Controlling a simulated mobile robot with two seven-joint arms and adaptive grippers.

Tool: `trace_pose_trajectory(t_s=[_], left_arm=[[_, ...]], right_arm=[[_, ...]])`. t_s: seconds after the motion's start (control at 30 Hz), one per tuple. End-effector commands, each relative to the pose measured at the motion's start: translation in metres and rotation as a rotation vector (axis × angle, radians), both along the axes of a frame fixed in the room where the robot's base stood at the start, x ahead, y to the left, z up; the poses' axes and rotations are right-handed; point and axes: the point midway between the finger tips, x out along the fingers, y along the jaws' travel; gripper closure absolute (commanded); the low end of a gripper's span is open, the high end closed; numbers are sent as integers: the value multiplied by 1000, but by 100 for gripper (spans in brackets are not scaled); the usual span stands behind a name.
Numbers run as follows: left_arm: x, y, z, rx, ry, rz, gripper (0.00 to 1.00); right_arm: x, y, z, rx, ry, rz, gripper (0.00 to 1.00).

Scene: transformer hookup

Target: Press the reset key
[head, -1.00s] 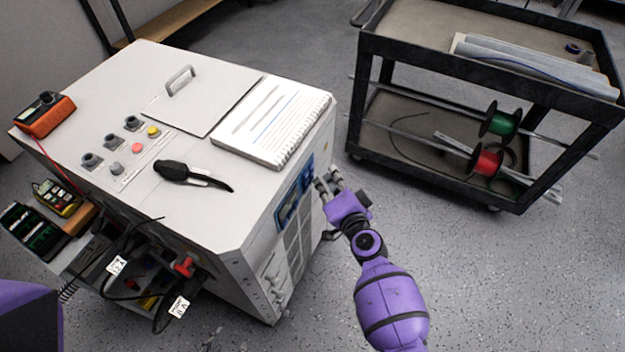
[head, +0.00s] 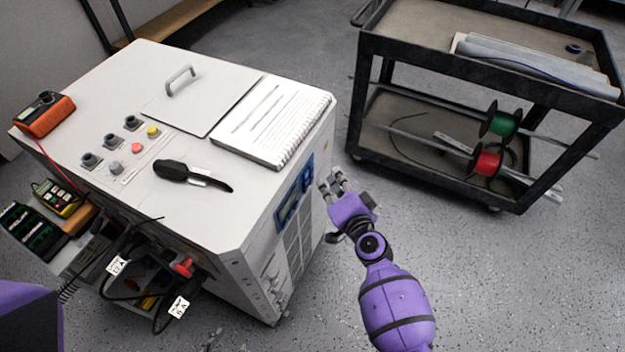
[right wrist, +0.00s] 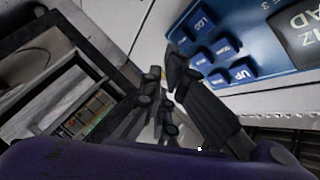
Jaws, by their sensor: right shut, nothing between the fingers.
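The blue control panel (head: 288,208) is on the side face of the white cabinet (head: 225,215). In the right wrist view the panel (right wrist: 262,50) shows several blue keys with white lettering and part of a dark display. One key (right wrist: 241,72) seems to read UP; the other labels are hard to read and I cannot tell which key is reset. My right gripper (head: 331,181) is shut and empty, just right of the panel in the head view and apart from it. In the right wrist view its fingers (right wrist: 166,76) are beside the keys and may cover part of the panel. My left gripper is out of view.
A black cart (head: 470,55) with red and green spools stands at the right. Clear floor (head: 480,265) lies right of the cabinet.

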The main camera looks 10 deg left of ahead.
Motion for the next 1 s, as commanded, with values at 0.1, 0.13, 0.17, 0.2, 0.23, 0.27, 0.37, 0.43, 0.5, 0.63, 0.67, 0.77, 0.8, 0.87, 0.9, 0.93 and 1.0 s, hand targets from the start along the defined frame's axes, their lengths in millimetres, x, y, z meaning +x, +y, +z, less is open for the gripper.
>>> trace_pose_trajectory(t_s=[0.1,0.13,0.17,0.2,0.23,0.27,0.37,0.43,0.5,0.63,0.67,0.77,0.8,0.87,0.9,0.93,1.0], left_arm=[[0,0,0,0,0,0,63],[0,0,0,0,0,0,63],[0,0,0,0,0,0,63],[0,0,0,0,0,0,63],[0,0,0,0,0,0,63],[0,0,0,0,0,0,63],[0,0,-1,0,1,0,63],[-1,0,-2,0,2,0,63],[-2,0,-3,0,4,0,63],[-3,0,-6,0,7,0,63],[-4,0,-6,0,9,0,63],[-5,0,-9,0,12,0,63],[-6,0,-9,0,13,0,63],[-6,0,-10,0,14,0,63],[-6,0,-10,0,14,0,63],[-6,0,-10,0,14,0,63],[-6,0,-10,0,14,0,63]], right_arm=[[0,-1,1,0,-1,1,100],[0,-1,1,1,-1,1,100],[0,-1,1,1,-1,1,100],[0,-1,1,1,-1,1,100],[0,-1,1,1,-1,1,100],[0,-1,1,1,-1,1,100],[-1,-4,0,-1,0,0,100],[-3,-9,-1,-2,0,0,100],[-5,-16,-1,-2,0,0,100],[-10,-28,-1,-1,1,1,100],[-10,-31,-1,-2,0,1,100],[-13,-40,-1,-1,0,0,100],[-14,-43,-1,0,0,0,100],[-15,-46,0,0,0,0,100],[-16,-48,0,-1,0,0,100],[-16,-48,0,-1,0,0,100],[-16,-49,0,0,0,0,100]])
